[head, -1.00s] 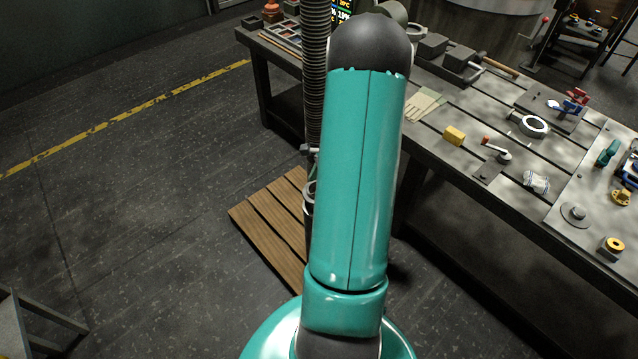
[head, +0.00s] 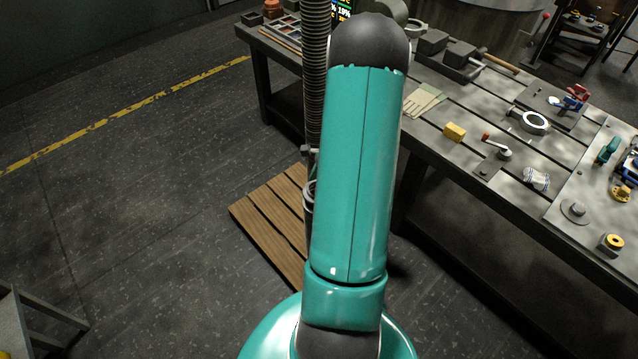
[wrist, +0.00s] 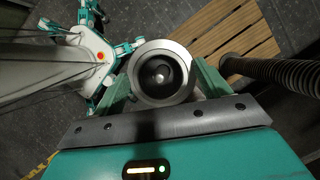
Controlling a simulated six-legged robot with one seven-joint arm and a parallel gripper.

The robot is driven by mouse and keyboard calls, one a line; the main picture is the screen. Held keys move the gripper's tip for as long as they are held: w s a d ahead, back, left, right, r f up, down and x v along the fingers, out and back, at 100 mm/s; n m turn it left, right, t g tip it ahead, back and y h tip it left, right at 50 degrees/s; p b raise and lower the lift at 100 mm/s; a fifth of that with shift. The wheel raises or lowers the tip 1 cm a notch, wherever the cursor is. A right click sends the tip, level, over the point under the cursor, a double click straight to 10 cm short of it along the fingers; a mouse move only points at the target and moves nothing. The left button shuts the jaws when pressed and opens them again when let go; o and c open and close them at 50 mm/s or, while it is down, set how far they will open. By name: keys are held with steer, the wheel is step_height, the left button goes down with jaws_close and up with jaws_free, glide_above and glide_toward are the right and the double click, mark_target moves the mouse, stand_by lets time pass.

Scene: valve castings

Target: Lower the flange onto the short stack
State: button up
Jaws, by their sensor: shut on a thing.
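In the wrist view, the flange (wrist: 160,43) is a pale metal ring held between the two teal fingers of my gripper (wrist: 160,78). My gripper is shut on it. A dark round shape with a lighter centre shows through the flange's opening; I cannot tell whether it is the short stack or how far below it lies. In the head view, my arm covers the middle of the picture and hides my gripper and the held flange. I cannot make out the short stack clearly in either view.
A slatted wooden pallet (head: 268,225) lies on the floor left of my arm; it also shows in the wrist view (wrist: 230,35). A dark ribbed hose (head: 315,70) hangs close by and also crosses the wrist view (wrist: 275,75). A cluttered workbench (head: 440,150) stands right.

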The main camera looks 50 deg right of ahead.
steer(key=shift+f, duration=1.55)
steer(key=o, duration=1.4)
steer(key=shift+c, duration=0.2)
steer(key=v, duration=1.3)
steer(key=shift+r, duration=0.35)
steer(key=shift+d, duration=0.1)
